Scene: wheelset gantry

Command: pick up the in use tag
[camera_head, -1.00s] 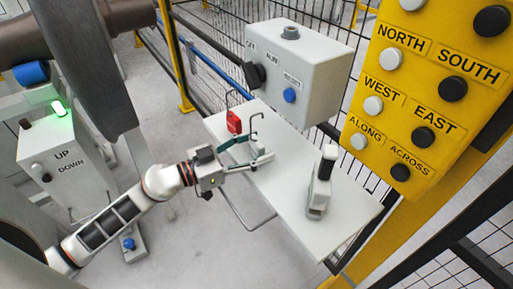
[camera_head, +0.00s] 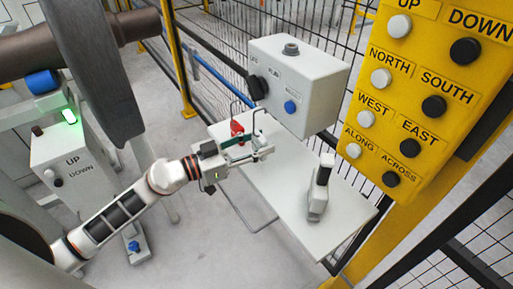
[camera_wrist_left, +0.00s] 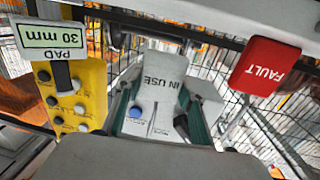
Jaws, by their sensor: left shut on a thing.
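My left gripper (camera_head: 258,150) is over the far left part of the pale shelf, near a wire hook (camera_head: 258,119). In the left wrist view its green fingers (camera_wrist_left: 162,90) are shut on the white IN USE tag (camera_wrist_left: 164,68), one finger on each side. In the head view the tag is too small and covered to make out clearly. I cannot tell whether the tag is clear of the hook. My right gripper is not in view.
The red FAULT tag (camera_wrist_left: 266,66) hangs beside the gripper; it also shows in the head view (camera_head: 236,129). A PAD 30 mm piece (camera_wrist_left: 58,38) is on the other side. A grey switch box (camera_head: 300,85) and yellow button panel (camera_head: 420,110) stand behind the shelf (camera_head: 285,195).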

